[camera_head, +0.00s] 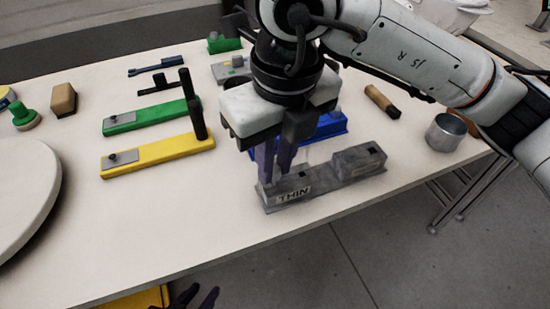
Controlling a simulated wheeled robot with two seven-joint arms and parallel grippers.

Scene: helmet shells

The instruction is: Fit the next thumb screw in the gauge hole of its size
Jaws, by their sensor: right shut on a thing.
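The grey gauge block (325,184) lies near the table's front edge. Its low left end carries a label reading THIN, and its raised right end has a small dark hole on top. My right gripper (272,180) points down over the left end of the gauge, its dark purple fingers close together at the gauge's top. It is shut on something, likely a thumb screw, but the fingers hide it. I cannot tell whether that piece sits in a hole. My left gripper (199,297) shows only its dark fingertips, apart and empty, below the table's front edge at the bottom.
Yellow (165,153) and green (150,118) bars with black upright posts lie to the left. A blue block (330,126) stands behind the gauge. A wooden-handled tool (382,102) and a metal cup (446,132) are at right. A round white disc (25,190) fills the left edge.

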